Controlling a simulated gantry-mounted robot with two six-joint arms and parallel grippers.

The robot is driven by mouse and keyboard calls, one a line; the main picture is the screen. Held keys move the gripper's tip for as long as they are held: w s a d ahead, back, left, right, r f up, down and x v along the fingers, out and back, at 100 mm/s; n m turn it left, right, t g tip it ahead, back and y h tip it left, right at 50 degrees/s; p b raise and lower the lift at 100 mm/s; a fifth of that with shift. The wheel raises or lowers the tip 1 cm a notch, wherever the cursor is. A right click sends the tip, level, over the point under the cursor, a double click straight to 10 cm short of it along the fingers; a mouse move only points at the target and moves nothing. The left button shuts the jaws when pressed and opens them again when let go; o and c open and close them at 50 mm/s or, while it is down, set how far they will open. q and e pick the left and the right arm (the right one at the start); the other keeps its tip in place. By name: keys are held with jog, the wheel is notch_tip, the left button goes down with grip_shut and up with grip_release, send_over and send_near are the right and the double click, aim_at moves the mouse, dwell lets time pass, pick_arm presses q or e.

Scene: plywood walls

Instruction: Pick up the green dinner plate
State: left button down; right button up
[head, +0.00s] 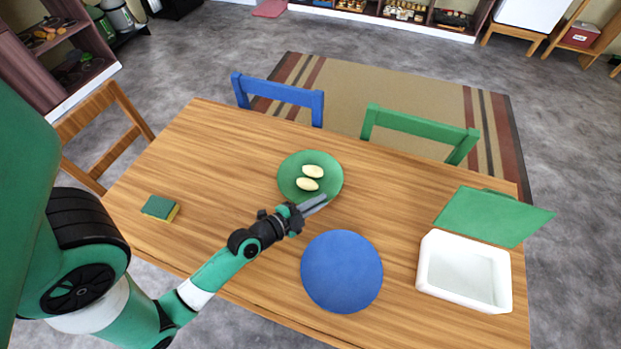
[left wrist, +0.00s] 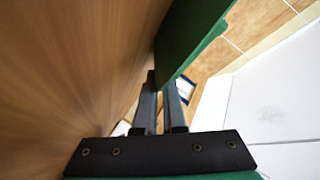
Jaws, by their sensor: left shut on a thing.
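The green dinner plate (head: 289,178) lies on the wooden table with two pale oval pieces (head: 310,178) on it. My left gripper (head: 318,202) is at the plate's near right rim, its fingers shut on that rim. In the left wrist view the green plate (left wrist: 190,38) runs down to the tips of the fingers (left wrist: 160,100). The exact contact is small and hard to see. The plate looks level and at or very near the table top. My right gripper is not in view.
A blue round plate (head: 342,271) lies just in front of the gripper. A white box (head: 437,286) with an open green lid (head: 492,215) stands at the right. A green and yellow sponge (head: 160,208) lies at the left. Blue (head: 277,92) and green (head: 418,129) chairs stand behind the table.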

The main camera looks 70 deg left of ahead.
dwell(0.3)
pick_arm(q)
jog(key=shift+r+p, duration=0.45)
jog(key=shift+r, duration=0.05)
notch_tip(320, 180, up, 2)
jog(key=shift+r+p, duration=0.15)
jog(key=shift+p, duration=0.6)
jog(key=s+d+r+p, duration=0.2)
jog(key=d+r+p, duration=0.5)
jog(key=d+r, duration=0.3)
jog(key=d, duration=0.3)
jog(key=shift+s+d+p, duration=0.2)
jog(key=shift+d+p, duration=0.2)
